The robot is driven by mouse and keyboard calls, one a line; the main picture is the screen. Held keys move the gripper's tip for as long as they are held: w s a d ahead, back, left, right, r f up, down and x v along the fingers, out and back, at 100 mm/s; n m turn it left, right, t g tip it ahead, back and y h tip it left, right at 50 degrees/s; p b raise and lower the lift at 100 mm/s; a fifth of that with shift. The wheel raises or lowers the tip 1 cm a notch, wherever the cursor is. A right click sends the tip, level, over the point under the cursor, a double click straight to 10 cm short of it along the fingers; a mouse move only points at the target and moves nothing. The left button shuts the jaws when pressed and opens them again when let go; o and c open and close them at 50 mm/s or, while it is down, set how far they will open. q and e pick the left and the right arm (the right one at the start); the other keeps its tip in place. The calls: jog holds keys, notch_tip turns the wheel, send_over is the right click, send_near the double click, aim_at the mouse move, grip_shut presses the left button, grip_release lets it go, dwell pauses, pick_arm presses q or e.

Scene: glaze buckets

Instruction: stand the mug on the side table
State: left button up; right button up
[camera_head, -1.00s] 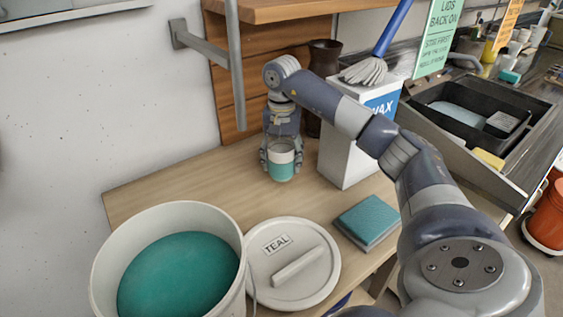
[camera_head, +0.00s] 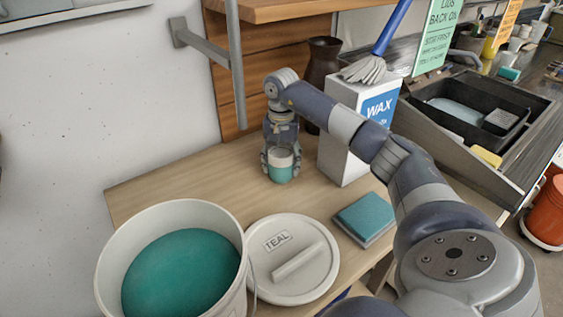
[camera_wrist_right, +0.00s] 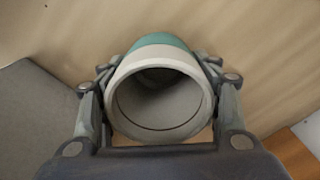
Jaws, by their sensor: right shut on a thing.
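The mug (camera_head: 281,169), white at the top and teal below, is upright at the side table (camera_head: 200,175), left of the white wax box. My right gripper (camera_head: 281,164) is shut on it, with a finger on each side. In the right wrist view the mug (camera_wrist_right: 158,100) shows its open, empty mouth between the fingers of the gripper (camera_wrist_right: 160,98). I cannot tell whether its base touches the table top. My left gripper is not in view.
The wax box (camera_head: 338,135) stands close on the right, with a dark vase (camera_head: 322,66) behind. The table's left part is clear.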

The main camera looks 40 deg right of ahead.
jog(key=o, duration=1.4)
notch_tip(320, 180, up, 8)
jog(key=shift+f+b, duration=0.1)
jog(key=shift+b, duration=0.3)
jog(key=shift+f, duration=0.1)
